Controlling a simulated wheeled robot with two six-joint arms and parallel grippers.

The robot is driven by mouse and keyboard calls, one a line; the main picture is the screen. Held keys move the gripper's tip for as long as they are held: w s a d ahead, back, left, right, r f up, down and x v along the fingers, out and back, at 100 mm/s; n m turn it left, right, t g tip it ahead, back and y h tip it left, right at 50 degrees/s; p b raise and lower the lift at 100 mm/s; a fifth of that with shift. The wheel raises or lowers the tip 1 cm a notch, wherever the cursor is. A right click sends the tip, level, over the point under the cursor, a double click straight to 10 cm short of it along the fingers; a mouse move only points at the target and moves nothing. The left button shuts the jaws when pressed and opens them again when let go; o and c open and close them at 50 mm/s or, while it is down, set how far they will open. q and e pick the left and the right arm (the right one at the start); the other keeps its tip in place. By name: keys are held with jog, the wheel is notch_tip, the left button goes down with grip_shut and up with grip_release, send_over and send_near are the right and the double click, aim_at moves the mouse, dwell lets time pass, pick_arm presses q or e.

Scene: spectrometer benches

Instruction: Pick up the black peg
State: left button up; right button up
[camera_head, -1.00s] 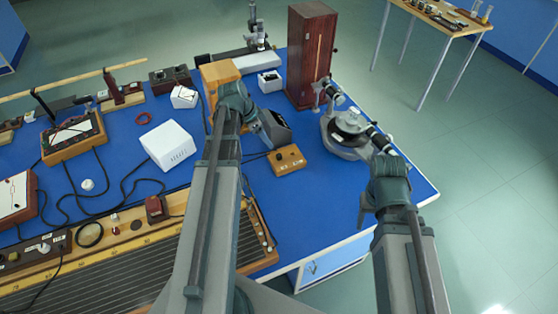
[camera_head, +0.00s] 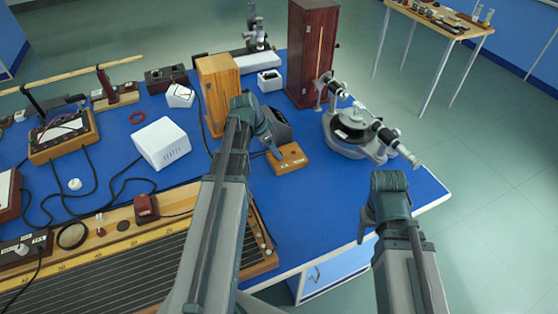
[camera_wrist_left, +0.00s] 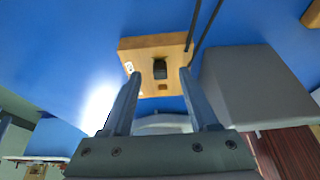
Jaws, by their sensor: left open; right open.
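The black peg (camera_wrist_left: 160,68) stands on a small wooden block (camera_wrist_left: 140,48) in the left wrist view. The block also shows in the head view (camera_head: 291,160), where my left gripper hides the peg. My left gripper (camera_wrist_left: 160,76) is open, with its fingertips spread on either side of the peg in that wrist picture. I cannot tell how far the tips are from the peg in depth. In the head view my left gripper (camera_head: 274,150) is over the block's left part. My right gripper (camera_head: 389,181) is empty near the bench's right edge, its fingers mostly hidden.
A grey box-like device (camera_head: 277,127) stands close behind the block. A wooden box (camera_head: 218,90) and a white box (camera_head: 164,143) are to the left. The spectrometer (camera_head: 355,130) stands to the right. Blue bench top is clear right of the block.

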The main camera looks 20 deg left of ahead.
pick_arm(q)
jog(key=shift+b+x, duration=0.5)
jog(key=shift+x, duration=0.6)
jog(key=shift+r, duration=0.1)
pick_arm(e)
jog(key=shift+f, duration=0.9)
pick_arm(q)
jog(key=shift+c, duration=0.3)
grip_shut()
jog(key=shift+r, duration=0.15)
pick_arm(e)
jog(key=shift+r, duration=0.1)
